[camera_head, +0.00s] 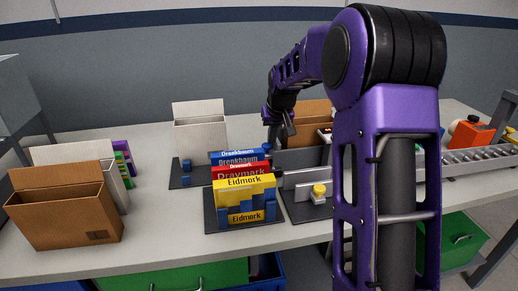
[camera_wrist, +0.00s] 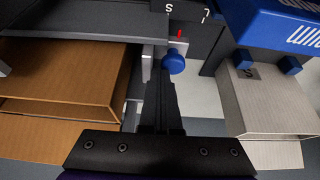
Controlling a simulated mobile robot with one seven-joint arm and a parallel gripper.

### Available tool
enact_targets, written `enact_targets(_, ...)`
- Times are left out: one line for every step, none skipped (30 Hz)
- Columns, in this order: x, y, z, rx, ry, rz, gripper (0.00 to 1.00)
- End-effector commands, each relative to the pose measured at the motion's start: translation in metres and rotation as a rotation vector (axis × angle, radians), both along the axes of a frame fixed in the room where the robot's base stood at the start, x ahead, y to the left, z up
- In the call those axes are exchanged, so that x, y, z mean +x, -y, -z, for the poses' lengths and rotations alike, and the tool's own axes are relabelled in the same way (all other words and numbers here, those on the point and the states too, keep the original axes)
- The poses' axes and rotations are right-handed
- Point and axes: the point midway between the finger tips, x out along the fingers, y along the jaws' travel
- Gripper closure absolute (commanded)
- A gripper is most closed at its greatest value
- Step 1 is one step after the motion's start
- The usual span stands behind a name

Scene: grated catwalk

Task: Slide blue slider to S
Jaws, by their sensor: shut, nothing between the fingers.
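The blue slider shows in the wrist view as a round blue knob (camera_wrist: 174,62) on a light grey block with a small red mark. In the head view my gripper (camera_head: 287,128) reaches over the back of the table, behind the boxes. The blue knob cannot be made out there.
A yellow knob (camera_head: 319,189) sits on a nearer grey plate. Eidmork and Draymork boxes (camera_head: 243,185) stand in a dark holder left of my gripper. Open cartons (camera_head: 66,215) stand at the left. A conveyor (camera_head: 470,160) with an orange device is at the right.

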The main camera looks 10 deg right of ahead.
Motion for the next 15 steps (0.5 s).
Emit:
enact_targets(0.0,0.001,0.0,0.0,0.0,0.0,1.0)
enact_targets(0.0,0.001,0.0,0.0,0.0,0.0,1.0)
enact_targets(0.0,0.0,0.0,0.0,0.0,0.0,1.0)
enact_targets(0.0,0.0,0.0,-0.001,0.0,0.0,1.0)
enact_targets(0.0,0.0,0.0,0.0,0.0,0.0,1.0)
enact_targets(0.0,0.0,0.0,0.0,0.0,0.0,1.0)
enact_targets(0.0,0.0,0.0,0.0,0.0,0.0,1.0)
enact_targets(0.0,0.0,0.0,-0.001,0.0,0.0,1.0)
enact_targets(0.0,0.0,-0.001,-0.001,0.0,0.0,1.0)
enact_targets(0.0,0.0,-0.002,-0.001,0.0,0.0,1.0)
enact_targets(0.0,0.0,-0.004,-0.001,0.0,0.0,1.0)
enact_targets(0.0,0.0,-0.006,-0.001,0.0,0.0,1.0)
enact_targets(0.0,0.0,-0.009,-0.001,0.0,0.0,1.0)
enact_targets(0.0,0.0,-0.011,0.0,0.001,0.0,1.0)
enact_targets(0.0,0.0,-0.015,0.0,0.0,0.0,1.0)
